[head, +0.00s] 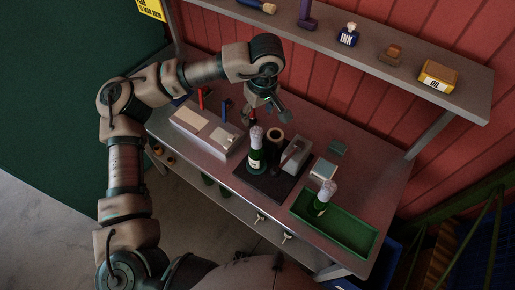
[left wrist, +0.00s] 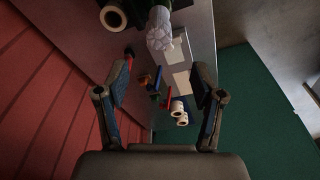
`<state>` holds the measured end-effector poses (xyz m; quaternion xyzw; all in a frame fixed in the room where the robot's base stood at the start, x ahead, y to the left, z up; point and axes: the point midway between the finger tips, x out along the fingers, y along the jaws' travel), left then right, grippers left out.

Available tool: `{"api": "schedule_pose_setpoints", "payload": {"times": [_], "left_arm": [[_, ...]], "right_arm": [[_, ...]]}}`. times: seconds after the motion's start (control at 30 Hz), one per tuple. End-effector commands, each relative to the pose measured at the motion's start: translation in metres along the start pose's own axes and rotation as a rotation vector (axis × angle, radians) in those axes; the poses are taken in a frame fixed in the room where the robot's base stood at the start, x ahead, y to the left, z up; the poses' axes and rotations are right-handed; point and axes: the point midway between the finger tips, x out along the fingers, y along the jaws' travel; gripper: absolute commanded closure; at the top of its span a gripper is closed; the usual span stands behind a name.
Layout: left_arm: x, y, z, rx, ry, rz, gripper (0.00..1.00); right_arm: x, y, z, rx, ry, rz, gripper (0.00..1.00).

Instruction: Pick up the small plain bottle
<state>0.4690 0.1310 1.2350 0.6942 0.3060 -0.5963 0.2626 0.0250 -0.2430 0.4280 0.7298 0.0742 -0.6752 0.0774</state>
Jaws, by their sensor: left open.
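A green bottle with a pale foil top and a light label (head: 255,158) stands upright on the dark mat (head: 262,184). I cannot tell which is the small plain one. My left gripper (head: 266,117) is open and empty, above and just behind the bottle on the mat, pointing down. In the left wrist view its spread fingers (left wrist: 161,78) frame empty space, with a pale foil top (left wrist: 160,30) beyond them at the top. My right gripper is not in view.
A dark roll with a pale end (head: 274,135) and a grey block device (head: 296,155) stand beside the mat bottle. The shelf above holds an ink bottle (head: 348,36) and an oil can (head: 438,76).

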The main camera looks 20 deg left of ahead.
Motion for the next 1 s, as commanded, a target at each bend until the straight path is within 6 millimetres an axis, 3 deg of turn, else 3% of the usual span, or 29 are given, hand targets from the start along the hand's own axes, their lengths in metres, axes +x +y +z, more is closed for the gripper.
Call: {"api": "schedule_pose_setpoints", "payload": {"times": [0.3, 0.57, 0.83, 1.0], "left_arm": [[0.073, 0.0, 0.0, 0.0, -0.003, -0.003, 0.32], [0.097, 0.001, 0.001, 0.0, -0.002, -0.001, 0.32], [0.136, 0.003, 0.006, -0.002, -0.003, -0.002, 0.32], [0.145, 0.003, 0.006, -0.002, -0.002, 0.001, 0.32]], "right_arm": [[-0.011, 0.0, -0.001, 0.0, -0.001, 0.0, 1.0], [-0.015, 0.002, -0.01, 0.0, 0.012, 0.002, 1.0], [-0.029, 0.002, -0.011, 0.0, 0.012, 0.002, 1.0], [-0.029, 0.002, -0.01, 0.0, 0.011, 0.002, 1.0]]}}
